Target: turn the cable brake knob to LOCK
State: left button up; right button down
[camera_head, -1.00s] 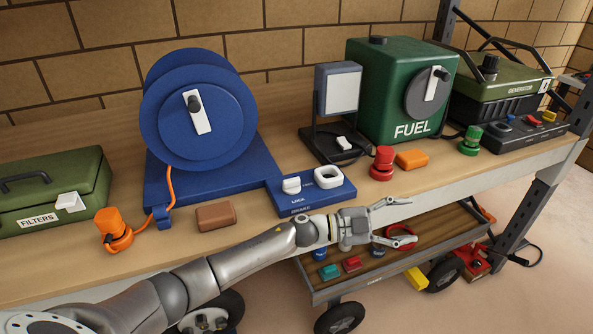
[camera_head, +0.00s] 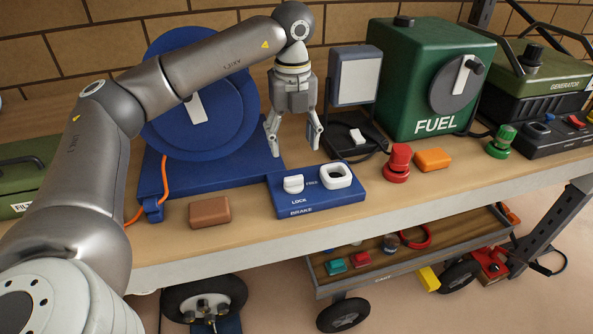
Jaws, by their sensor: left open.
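The blue brake box (camera_head: 318,200) sits at the bench's front, joined to the blue cable reel's base (camera_head: 180,165). A white knob (camera_head: 293,184) is on its left part, between the printed words LOCK and FREE; I cannot tell its exact setting. A white square ring-shaped piece (camera_head: 337,176) is on its right part. My left gripper (camera_head: 293,146) points down, open and empty, above and behind the box's knob side, apart from it. My left arm covers much of the reel (camera_head: 235,110). My right gripper is not in view.
A brown block (camera_head: 210,212) lies left of the box. A black-based lamp (camera_head: 355,80), red plug (camera_head: 398,162), orange block (camera_head: 433,160) and green FUEL tank (camera_head: 415,75) stand to the right. A cart (camera_head: 400,270) is below the bench.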

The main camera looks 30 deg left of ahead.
aim_at(294, 177)
pick_arm(q)
notch_tip(294, 177, down, 9)
jog(key=shift+r+p, duration=0.1)
jog(key=shift+p, duration=0.8)
jog(key=shift+f, duration=0.7)
jog(key=c, duration=1)
